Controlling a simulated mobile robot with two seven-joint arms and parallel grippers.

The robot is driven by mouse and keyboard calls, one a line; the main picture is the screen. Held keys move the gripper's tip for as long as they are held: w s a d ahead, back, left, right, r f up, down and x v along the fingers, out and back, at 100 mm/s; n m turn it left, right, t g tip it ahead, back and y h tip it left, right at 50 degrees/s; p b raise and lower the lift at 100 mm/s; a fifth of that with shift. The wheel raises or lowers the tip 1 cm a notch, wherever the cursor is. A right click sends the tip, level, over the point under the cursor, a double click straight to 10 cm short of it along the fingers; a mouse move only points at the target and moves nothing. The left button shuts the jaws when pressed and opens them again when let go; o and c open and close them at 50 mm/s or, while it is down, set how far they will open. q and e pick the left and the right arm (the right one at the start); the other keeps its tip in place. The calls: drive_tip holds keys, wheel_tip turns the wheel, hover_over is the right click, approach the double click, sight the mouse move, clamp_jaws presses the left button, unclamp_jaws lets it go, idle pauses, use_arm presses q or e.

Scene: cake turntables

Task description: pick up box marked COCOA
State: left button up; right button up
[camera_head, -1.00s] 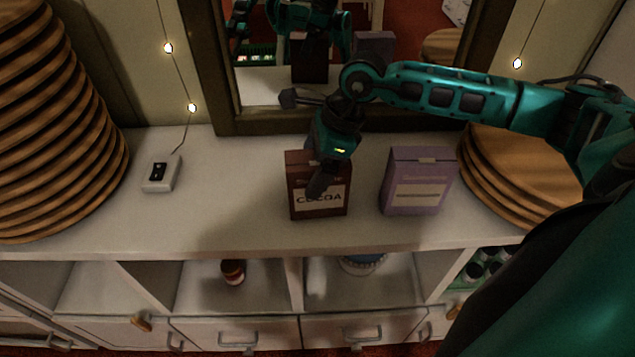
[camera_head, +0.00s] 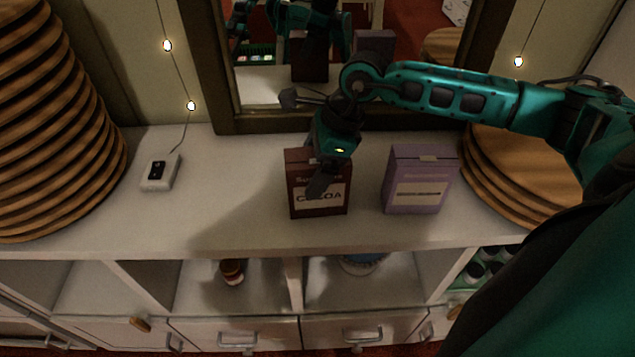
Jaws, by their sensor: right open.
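The dark brown box marked COCOA (camera_head: 306,209) stands upright on the white counter (camera_head: 225,215), in front of the mirror. My left gripper is not in view.
A purple box (camera_head: 418,183) stands just right of the cocoa box. Stacked wooden discs stand at the far left (camera_head: 60,130) and right (camera_head: 515,175). A white switch box (camera_head: 160,172) lies on the left counter. A framed mirror (camera_head: 270,122) stands behind.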

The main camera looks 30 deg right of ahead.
drive_tip(key=shift+c, duration=0.4)
clamp_jaws()
idle(0.4)
